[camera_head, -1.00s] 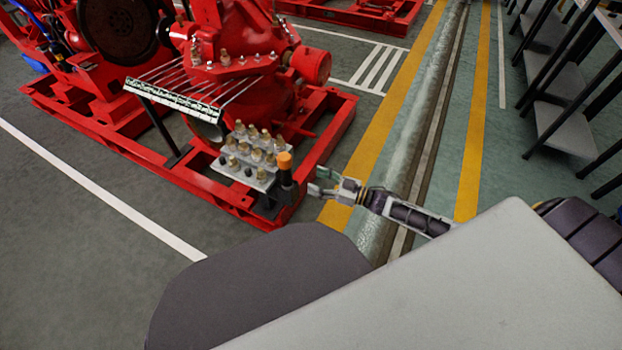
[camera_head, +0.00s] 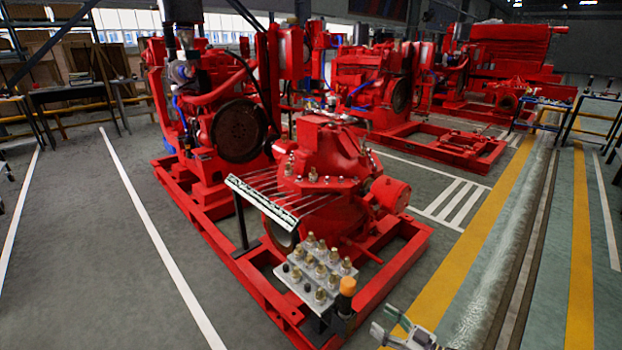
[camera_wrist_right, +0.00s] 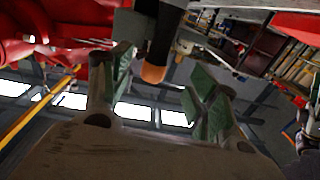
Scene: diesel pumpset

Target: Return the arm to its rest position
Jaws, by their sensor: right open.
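My right gripper (camera_head: 392,327) is at the bottom edge of the head view, right of the orange-capped dark tool (camera_head: 346,289). Its jaws are open with nothing between them, and a gap separates it from the tool. My right arm is mostly cut off by the frame. In the right wrist view the two green-padded fingers (camera_wrist_right: 162,78) are spread apart, and the orange cap (camera_wrist_right: 153,73) shows beyond the gap between them. The tool stands upright at the corner of a stepped grey rack (camera_head: 312,268) of brass fittings. My left gripper is not visible.
The red pumpset (camera_head: 325,165) on its red base frame (camera_head: 255,290) stands just left of my right gripper. A slatted panel (camera_head: 262,203) juts out from it. Open floor with a yellow stripe (camera_head: 480,260) and a pipe-like strip lies to the right. More red machines stand behind.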

